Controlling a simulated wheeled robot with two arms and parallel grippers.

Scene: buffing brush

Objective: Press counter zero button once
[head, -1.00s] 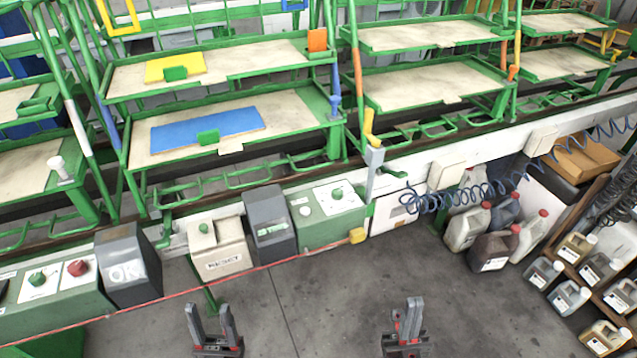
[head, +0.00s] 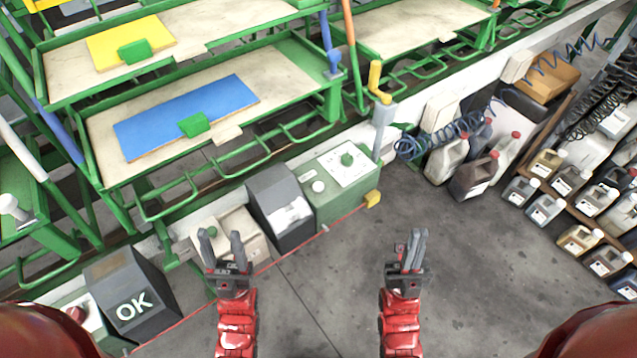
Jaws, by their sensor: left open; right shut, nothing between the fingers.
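A green control box (head: 335,207) stands at the foot of the bench, with a green button (head: 347,159) on a white plate and a small white button (head: 318,186). Beside it is a dark grey box (head: 283,206) with a pale panel. A beige box (head: 245,228) left of that is partly hidden by my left gripper (head: 221,240). I cannot read which button is the counter zero. My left gripper is open and empty in front of the beige box. My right gripper (head: 417,242) is shut and empty over the floor, right of the control box.
A dark box marked OK (head: 134,300) and a red button (head: 77,314) are at lower left. A red cord (head: 290,250) runs along the boxes. Green racks with a blue board (head: 190,115) rise behind. Jugs (head: 475,175) stand at right. The middle floor is clear.

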